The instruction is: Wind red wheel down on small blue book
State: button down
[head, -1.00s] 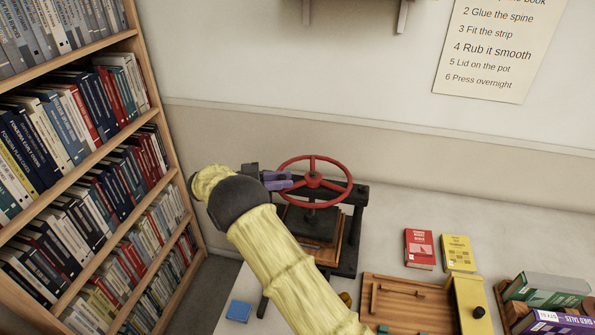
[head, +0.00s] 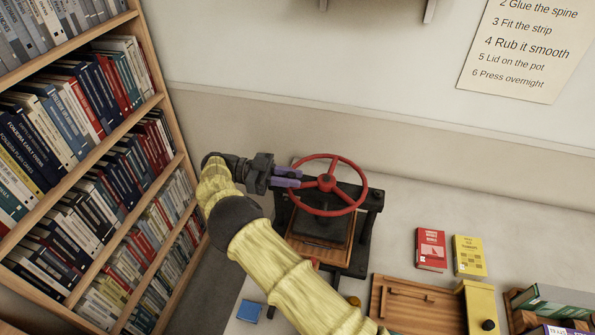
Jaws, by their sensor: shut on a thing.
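The red wheel (head: 327,184) sits on top of a black press (head: 368,222) against the wall. My gripper (head: 287,178), with purple fingers, is shut on the left side of the wheel's rim. A wooden board (head: 338,256) lies in the press below the wheel. My yellow-sleeved arm covers the press's lower left, and I cannot see a blue book between its plates. A small flat blue thing (head: 249,311), perhaps a book, lies on the table left of my arm, apart from the press.
A red book (head: 431,248) and a yellow book (head: 469,255) lie right of the press. A wooden tray (head: 418,303) and a yellow box (head: 479,306) stand in front of them. A tall bookshelf (head: 165,165) stands close on the left.

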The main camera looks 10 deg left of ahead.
jog(key=shift+w+d, duration=0.1)
jog(key=shift+d, duration=0.05)
jog(key=c, duration=1.3)
grip_release()
jog(key=shift+w+d, duration=0.1)
jog(key=shift+d, duration=0.05)
jog(key=shift+a, duration=0.2)
notch_tip(320, 180, up, 10)
jog(key=shift+f+b, duration=0.1)
jog(key=shift+b, duration=0.85)
